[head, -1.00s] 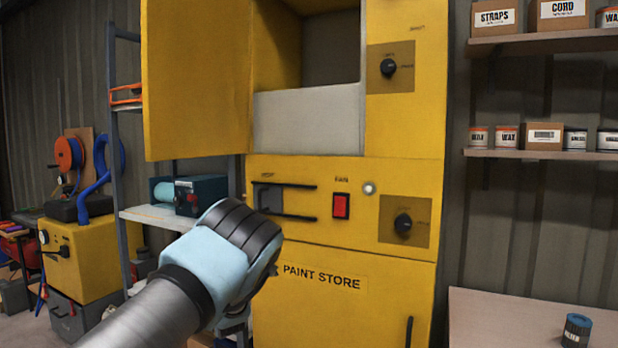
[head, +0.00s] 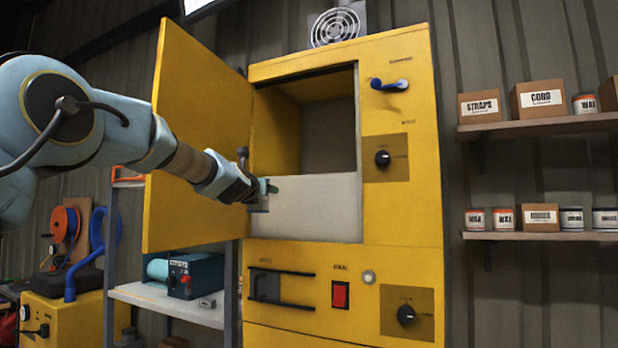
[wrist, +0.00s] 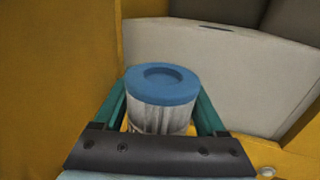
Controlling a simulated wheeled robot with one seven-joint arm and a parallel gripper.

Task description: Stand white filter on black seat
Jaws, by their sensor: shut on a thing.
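My gripper (head: 262,195) is at the left side of the open upper compartment of the yellow cabinet, in front of its pale lower panel. In the wrist view its two green fingers (wrist: 161,108) are shut on the white filter (wrist: 158,120), a pleated white cylinder with a blue ring cap. The filter looks upright between the fingers, its lower end hidden by the gripper body. In the head view I cannot make the filter out clearly. I cannot identify the black seat; a small dark oval mark (wrist: 202,27) shows at the pale panel's top edge.
The yellow cabinet (head: 400,215) has its door (head: 195,130) swung open on the left, close by my arm. The pale panel (head: 320,208) closes off the lower part of the opening. A blue handle (head: 390,85) and knobs stick out at right. Shelves with boxes stand farther right.

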